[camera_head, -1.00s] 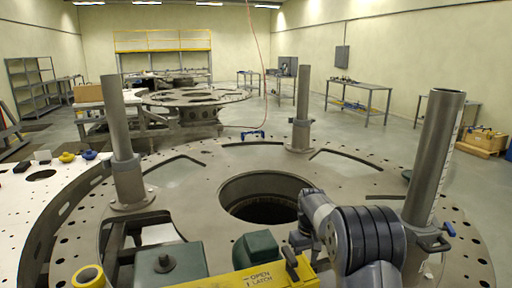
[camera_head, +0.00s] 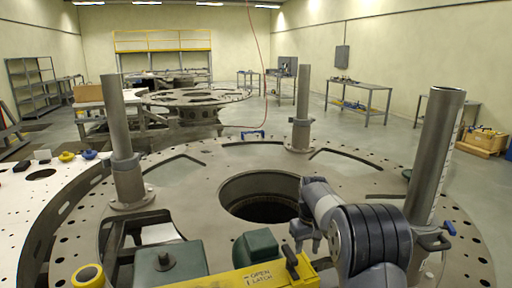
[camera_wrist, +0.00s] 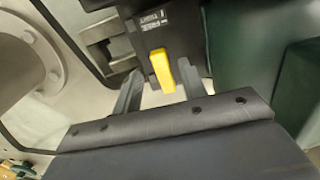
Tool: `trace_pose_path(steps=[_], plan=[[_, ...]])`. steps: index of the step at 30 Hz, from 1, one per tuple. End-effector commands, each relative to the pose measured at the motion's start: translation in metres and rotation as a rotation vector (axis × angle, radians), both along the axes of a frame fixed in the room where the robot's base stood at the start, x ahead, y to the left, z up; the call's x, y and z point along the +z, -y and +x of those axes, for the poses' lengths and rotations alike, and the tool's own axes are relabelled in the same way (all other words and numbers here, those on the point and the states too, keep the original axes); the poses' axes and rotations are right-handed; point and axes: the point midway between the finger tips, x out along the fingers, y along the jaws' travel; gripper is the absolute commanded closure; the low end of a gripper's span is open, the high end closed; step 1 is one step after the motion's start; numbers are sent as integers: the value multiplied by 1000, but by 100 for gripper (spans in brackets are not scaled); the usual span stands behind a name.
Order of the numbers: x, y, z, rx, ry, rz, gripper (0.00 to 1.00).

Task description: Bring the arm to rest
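My arm (camera_head: 372,240) reaches in from the lower right of the head view, over the near right part of the turret plate (camera_head: 225,160). My gripper (camera_head: 306,240) points down beside the right end of the yellow panel. In the wrist view my gripper (camera_wrist: 158,92) has its two fingers apart. A yellow lever (camera_wrist: 162,70) on a dark block marked "FREE" and "TIGHT" shows between the fingers. I cannot tell whether the fingers touch it; no grip on it shows.
Grey upright posts stand at left (camera_head: 120,140), back (camera_head: 301,110) and right (camera_head: 436,160), the right one close to my arm. A yellow panel marked "OPEN" and "LATCH" (camera_head: 240,278) with a black handle (camera_head: 291,262) lies in front. A round hole (camera_head: 255,197) opens mid-plate.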

Motion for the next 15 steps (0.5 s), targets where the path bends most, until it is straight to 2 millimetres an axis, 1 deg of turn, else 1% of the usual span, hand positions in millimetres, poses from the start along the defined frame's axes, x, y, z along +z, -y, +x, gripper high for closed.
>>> trace_pose_path(steps=[1,5,6,15], plan=[[-11,0,-1,0,-6,0,60],[-37,0,-1,0,-5,0,60],[-34,1,0,36,1,0,60],[-34,5,2,271,0,0,60]])
